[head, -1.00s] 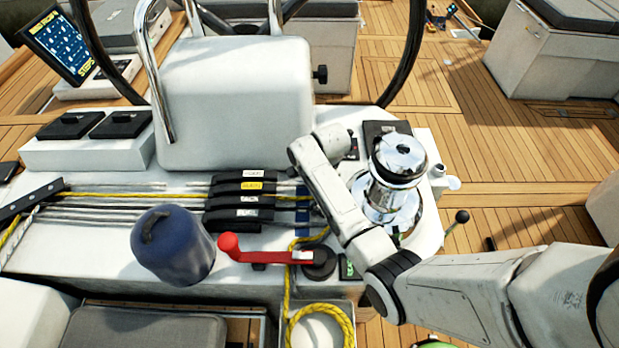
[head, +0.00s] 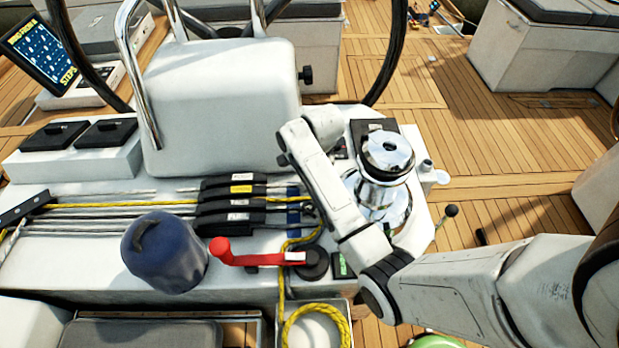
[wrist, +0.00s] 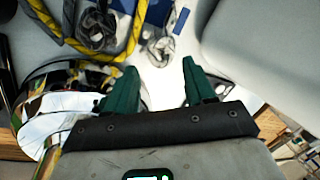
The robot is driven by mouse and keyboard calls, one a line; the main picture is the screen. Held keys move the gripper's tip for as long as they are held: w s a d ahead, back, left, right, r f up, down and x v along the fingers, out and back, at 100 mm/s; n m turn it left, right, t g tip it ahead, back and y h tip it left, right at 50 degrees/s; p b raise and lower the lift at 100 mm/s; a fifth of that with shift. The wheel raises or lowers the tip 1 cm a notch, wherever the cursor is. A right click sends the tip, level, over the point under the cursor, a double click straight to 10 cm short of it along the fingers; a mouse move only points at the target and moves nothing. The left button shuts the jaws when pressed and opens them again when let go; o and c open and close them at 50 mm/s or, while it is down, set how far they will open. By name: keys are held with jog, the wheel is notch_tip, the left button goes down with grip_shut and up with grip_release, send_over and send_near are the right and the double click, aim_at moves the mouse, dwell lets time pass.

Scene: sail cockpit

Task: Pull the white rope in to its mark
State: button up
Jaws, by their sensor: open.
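Pale rope lines (head: 120,218) run along the white console to the black rope clutches (head: 232,215); I cannot tell which is the task's white rope. In the wrist view a bunched whitish rope (wrist: 158,48) lies beyond my fingertips, close to a blue patch (wrist: 122,20). The blue strip (head: 293,208) right of the clutches may be the mark. My gripper (wrist: 158,82) has two green fingers spread apart, with nothing held between them. In the head view my gripper is hidden behind my arm.
A chrome winch (head: 387,158) stands right of my bent arm. A red handle (head: 260,257), a blue covered drum (head: 163,252) and a yellow rope (head: 282,275) lie in front of the clutches. The grey-white pod (head: 222,100) rises behind. Open teak deck (head: 500,140) lies right.

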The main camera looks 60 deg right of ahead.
jog(key=shift+s+a+r, duration=0.1)
jog(key=shift+s+r, duration=0.15)
jog(key=shift+r, duration=0.85)
jog(key=shift+s+a+r, duration=0.1)
jog(key=shift+s+r, duration=0.1)
jog(key=shift+r, duration=0.9)
jog(key=s+a+f+n+g, duration=0.1)
jog(key=s+a+f+n, duration=0.2)
jog(key=s+a+n, duration=1.4)
jog(key=s+n, duration=0.4)
jog(key=shift+y, duration=0.3)
